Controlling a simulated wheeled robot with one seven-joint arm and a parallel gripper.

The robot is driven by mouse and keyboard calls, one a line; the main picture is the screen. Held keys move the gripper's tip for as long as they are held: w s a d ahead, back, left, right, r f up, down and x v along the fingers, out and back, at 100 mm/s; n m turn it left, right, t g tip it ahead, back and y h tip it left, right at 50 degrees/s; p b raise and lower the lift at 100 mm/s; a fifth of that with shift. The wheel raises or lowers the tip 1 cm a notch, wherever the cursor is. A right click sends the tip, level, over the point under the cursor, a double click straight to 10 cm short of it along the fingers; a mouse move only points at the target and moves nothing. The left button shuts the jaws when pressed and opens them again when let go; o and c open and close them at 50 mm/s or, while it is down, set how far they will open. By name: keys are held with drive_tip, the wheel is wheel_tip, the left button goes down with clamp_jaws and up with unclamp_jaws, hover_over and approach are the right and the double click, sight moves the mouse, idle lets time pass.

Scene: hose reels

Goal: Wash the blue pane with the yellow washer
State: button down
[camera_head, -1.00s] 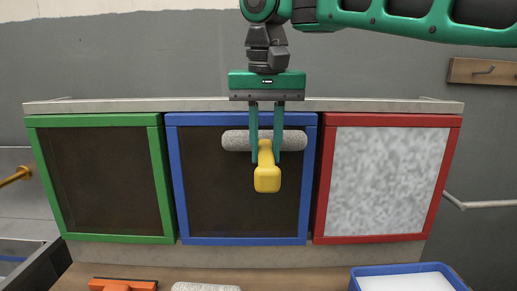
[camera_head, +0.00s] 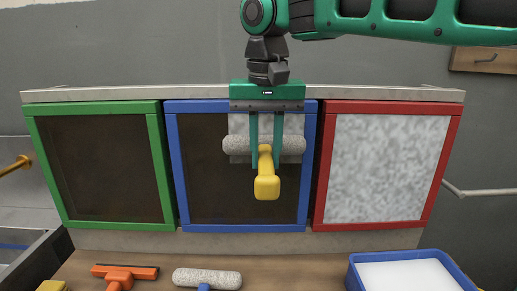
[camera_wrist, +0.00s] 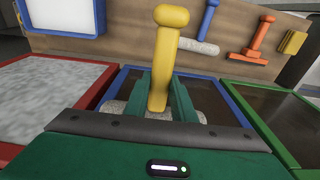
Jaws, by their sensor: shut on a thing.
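The yellow washer (camera_head: 267,187) has a yellow handle and a speckled grey roller sleeve. My gripper (camera_head: 265,160) is shut on it and holds it in front of the blue pane. The blue pane (camera_head: 205,200) is a dark panel in a blue frame, with a pale speckled patch (camera_head: 240,124) at its upper middle, around and above the roller. Whether the roller touches the pane is hard to tell. In the wrist view the yellow handle (camera_wrist: 164,60) stands between my fingers, with the blue-framed pane (camera_wrist: 215,98) behind it.
A dark green-framed pane (camera_head: 103,170) is on the left. A red-framed pane (camera_head: 385,165), covered in pale speckle, is on the right. On the wooden table lie an orange squeegee (camera_head: 120,277), a blue-handled roller (camera_head: 207,278) and a blue tray with white contents (camera_head: 352,275).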

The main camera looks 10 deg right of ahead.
drive_tip(key=shift+w+f, duration=0.1)
drive_tip(key=shift+f, duration=1.25)
drive_tip(key=shift+f, duration=0.1)
wheel_tip(320, 180, down, 10)
drive_tip(key=shift+f, duration=0.2)
idle(0.4)
wheel_tip(320, 180, down, 7)
idle(0.9)
drive_tip(key=shift+f, duration=1.55)
drive_tip(key=s+a, duration=0.1)
drive_tip(key=s, duration=0.6)
